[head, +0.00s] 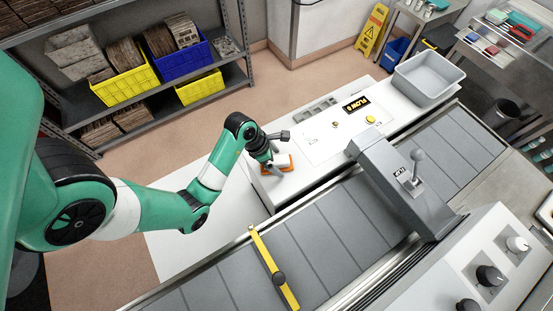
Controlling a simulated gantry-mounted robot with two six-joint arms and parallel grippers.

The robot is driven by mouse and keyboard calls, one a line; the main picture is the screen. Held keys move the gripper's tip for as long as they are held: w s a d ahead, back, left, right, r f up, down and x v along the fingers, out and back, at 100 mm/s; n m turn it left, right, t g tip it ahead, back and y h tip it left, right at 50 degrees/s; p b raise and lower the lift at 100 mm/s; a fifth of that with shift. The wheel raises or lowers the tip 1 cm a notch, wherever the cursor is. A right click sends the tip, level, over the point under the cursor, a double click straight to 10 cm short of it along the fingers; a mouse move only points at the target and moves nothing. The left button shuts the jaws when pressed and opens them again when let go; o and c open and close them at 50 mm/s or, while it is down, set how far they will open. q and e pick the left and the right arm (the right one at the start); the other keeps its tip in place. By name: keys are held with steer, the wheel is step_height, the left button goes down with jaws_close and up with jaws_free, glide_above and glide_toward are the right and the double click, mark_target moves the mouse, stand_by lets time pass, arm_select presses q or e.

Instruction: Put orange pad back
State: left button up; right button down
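The orange pad (291,165) shows as orange edges at the left end of the white bench top, beside the conveyor. A pale block-like shape covers its middle, and I cannot tell whether it is part of the pad. My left gripper (273,160) points down right at the pad, with the arm reaching in from the left. The fingertips are small and partly hidden, so I cannot tell whether they are open or closed on the pad. My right gripper is not in view.
The grey conveyor (340,238) runs diagonally, crossed by a yellow bar (274,267) and a grey lever housing (405,185). The white bench also bears a yellow button (370,119) and a grey bin (428,78). A shelf with crates (124,82) stands at the back left.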

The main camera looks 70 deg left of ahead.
arm_select(q)
steer(key=shift+s+r, duration=0.1)
steer(key=shift+r, duration=0.45)
steer(key=p+v, duration=0.2)
steer(key=v, duration=0.4)
steer(key=p+v, duration=0.5)
steer(key=shift+r, duration=0.1)
